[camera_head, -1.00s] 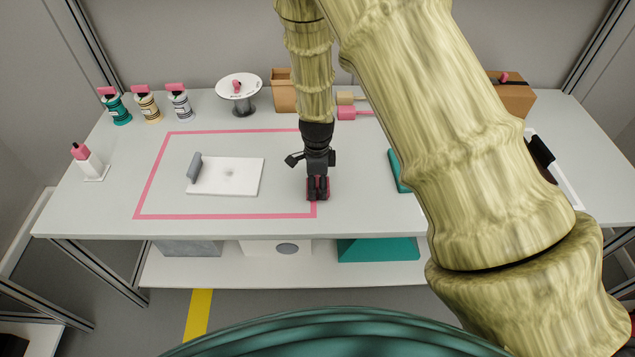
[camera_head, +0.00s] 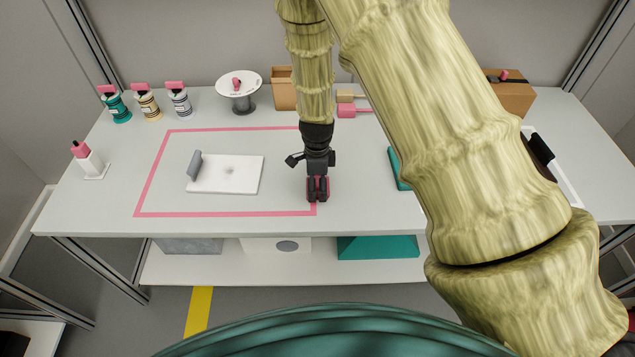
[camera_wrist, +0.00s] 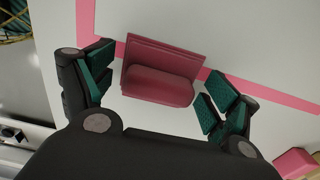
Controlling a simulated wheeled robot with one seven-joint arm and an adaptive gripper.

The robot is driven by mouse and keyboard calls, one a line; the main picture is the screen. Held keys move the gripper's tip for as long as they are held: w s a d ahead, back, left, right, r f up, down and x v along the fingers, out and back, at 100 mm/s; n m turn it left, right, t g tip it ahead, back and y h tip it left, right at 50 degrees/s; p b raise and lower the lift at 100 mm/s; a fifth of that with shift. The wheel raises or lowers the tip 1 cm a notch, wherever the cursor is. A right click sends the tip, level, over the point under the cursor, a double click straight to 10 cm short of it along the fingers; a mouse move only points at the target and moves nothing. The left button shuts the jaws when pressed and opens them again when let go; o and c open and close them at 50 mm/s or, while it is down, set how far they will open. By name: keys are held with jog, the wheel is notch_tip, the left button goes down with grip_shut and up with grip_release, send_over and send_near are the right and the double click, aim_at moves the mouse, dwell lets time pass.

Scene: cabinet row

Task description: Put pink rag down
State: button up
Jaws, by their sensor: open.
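The pink rag (camera_wrist: 160,72) is a folded, dark pink piece lying on the pale tabletop, over the pink outline, in the wrist view. My gripper (camera_wrist: 155,92) is open, with one green-padded finger on each side of the rag and visible gaps between pads and rag. In the head view my gripper (camera_head: 317,190) points down at the right edge of the pink outline (camera_head: 225,214), close above the tabletop. The rag is mostly hidden behind the fingers there.
A white board (camera_head: 228,176) with a grey handle lies inside the outline. Several pink-topped bottles (camera_head: 147,104) and a round white stand (camera_head: 239,88) are at the back left. A teal item (camera_head: 397,170) lies right of my gripper. The table's front edge is close.

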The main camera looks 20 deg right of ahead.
aim_at(317, 180)
notch_tip(317, 180, up, 12)
jog(key=b, duration=0.2)
jog(key=shift+r, duration=0.15)
dwell(0.5)
dwell(0.4)
